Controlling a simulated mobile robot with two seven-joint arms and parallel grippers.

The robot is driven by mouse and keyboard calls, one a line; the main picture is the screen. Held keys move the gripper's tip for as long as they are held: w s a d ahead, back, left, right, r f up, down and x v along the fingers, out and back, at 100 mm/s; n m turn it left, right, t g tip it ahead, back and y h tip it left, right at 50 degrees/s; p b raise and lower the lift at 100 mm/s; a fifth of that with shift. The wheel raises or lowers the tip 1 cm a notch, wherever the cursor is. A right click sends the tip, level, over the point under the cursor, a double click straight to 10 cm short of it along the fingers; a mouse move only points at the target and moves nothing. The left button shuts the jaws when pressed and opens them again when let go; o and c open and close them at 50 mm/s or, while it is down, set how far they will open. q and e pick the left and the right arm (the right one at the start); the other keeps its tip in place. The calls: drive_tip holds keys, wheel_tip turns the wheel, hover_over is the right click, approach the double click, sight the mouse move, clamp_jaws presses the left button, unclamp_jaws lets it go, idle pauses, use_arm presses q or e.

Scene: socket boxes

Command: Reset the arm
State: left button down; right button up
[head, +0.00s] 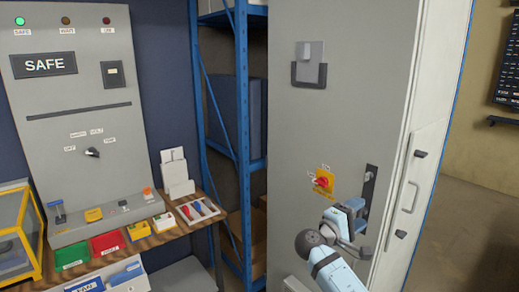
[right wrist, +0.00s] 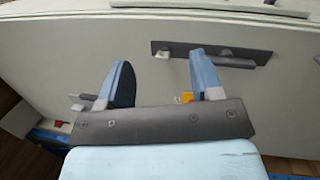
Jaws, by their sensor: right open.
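My right gripper (head: 356,208) is in front of the tall grey cabinet (head: 330,125), beside the dark handle plate (head: 370,185) near the door's right edge. In the right wrist view its two blue fingers (right wrist: 164,72) are spread apart with nothing held between them. One finger overlaps the dark handle plate (right wrist: 250,58) in that view; I cannot tell whether they touch. My right arm (head: 335,270) comes up from the bottom of the head view. My left gripper is not in view.
A red rotary switch on a yellow plate (head: 323,182) is left of the handle. At left are a SAFE control panel (head: 70,90) and a wooden bench with red (head: 107,243), green and yellow bins. Blue shelving (head: 243,90) stands between. Floor shows at far right.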

drive_tip(key=s+d+r+g+h, duration=0.1)
drive_tip(key=s+d+r+h, duration=0.15)
drive_tip(key=d, duration=1.15)
drive_tip(key=s+d+r+g+h, duration=0.1)
drive_tip(key=d+r+g+h, duration=0.2)
drive_tip(key=d, duration=1.1)
drive_tip(key=s+a+f+n+t+y, duration=0.25)
drive_tip(key=f+y, duration=0.25)
drive_tip(key=f, duration=0.6)
drive_tip(key=s+a+f+n+t+y, duration=0.1)
drive_tip(key=s+f+n+t+y, duration=0.3)
drive_tip(key=f, duration=0.7)
drive_tip(key=s+a+f+m+g+y, duration=0.1)
drive_tip(key=s+a+f+y, duration=0.35)
drive_tip(key=f, duration=0.25)
drive_tip(key=s+a+f+m+y, duration=0.1)
drive_tip(key=s+a+f+y, duration=0.25)
drive_tip(key=s+f, duration=0.3)
drive_tip(key=s+a+f+m+g+y, duration=0.15)
drive_tip(key=s+a+y, duration=0.3)
drive_tip(key=s, duration=0.55)
drive_tip(key=s+a+f+m+y, duration=0.35)
drive_tip(key=s+a, duration=0.25)
drive_tip(key=s, duration=0.4)
drive_tip(key=w+a+r+m+t+y+p, duration=0.1)
drive_tip(key=a+r+m, duration=0.3)
drive_tip(key=a, duration=0.8)
drive_tip(key=shift+a+p, duration=0.35)
drive_tip(key=shift+p, duration=0.4)
